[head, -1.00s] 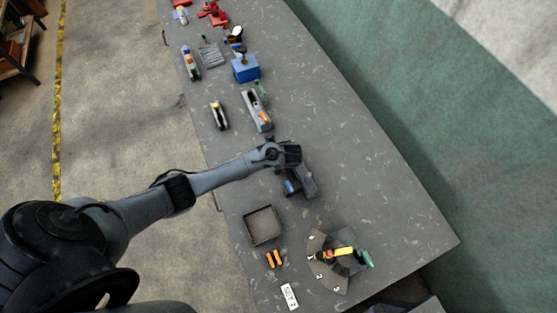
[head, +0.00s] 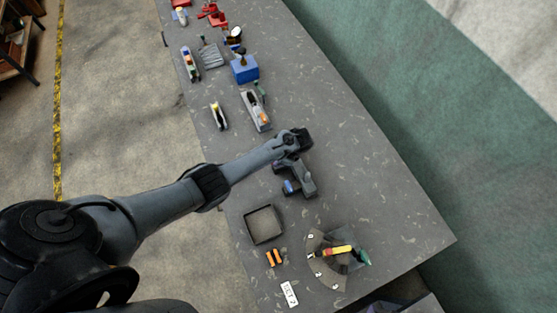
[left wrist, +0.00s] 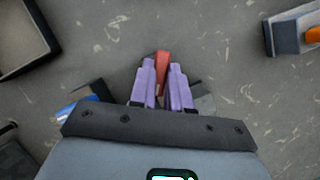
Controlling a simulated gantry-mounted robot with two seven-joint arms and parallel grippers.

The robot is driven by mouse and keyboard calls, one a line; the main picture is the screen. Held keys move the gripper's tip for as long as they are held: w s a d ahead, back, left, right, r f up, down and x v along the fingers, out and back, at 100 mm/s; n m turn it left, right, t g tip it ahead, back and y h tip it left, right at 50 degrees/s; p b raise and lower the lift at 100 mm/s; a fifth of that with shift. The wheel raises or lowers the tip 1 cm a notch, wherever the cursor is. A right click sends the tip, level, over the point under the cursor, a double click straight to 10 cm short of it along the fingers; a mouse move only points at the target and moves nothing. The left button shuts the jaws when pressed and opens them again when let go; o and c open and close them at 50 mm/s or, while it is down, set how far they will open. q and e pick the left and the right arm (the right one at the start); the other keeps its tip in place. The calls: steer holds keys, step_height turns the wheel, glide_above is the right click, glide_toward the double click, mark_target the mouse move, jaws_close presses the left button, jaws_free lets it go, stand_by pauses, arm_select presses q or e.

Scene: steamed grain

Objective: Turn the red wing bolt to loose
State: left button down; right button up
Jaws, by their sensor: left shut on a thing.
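The red wing bolt (left wrist: 163,60) stands between the two purple fingertips of my left gripper (left wrist: 162,72) in the left wrist view. The fingers are shut on it. In the head view my left gripper (head: 300,141) is seen from above, over the top end of a dark grey fixture with a blue part (head: 290,187); its fingers and the wing bolt are hidden there. Part of the blue piece (left wrist: 80,103) shows left of the fingers in the left wrist view. My right gripper is not in view.
A square tray (head: 249,229) lies below the fixture, with orange pieces (head: 274,258) and a fan-shaped dial (head: 315,265) further down. A grey block with an orange part (head: 251,108) stands above my left gripper. The grey table to the right is clear.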

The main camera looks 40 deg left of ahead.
arm_select(q)
steer(key=n, duration=0.2)
steer(key=n+g+h, duration=0.1)
steer(key=n, duration=0.1)
steer(key=shift+w+n+h+b, duration=0.1)
steer(key=shift+n+h+b, duration=0.2)
steer(key=shift+b, duration=0.1)
steer(key=n, duration=0.2)
steer(key=shift+a+n+g+h, duration=0.1)
steer(key=shift+n+g+h, duration=0.3)
steer(key=n+h, duration=0.1)
steer(key=n, duration=0.2)
steer(key=shift+a+n+b, duration=0.1)
steer(key=shift+n+b, duration=0.25)
steer(key=shift+n, duration=0.05)
steer(key=shift+n+h, duration=0.5)
steer(key=shift+n, duration=0.1)
steer(key=shift+a, duration=0.1)
steer(key=c, duration=1.1)
jaws_free()
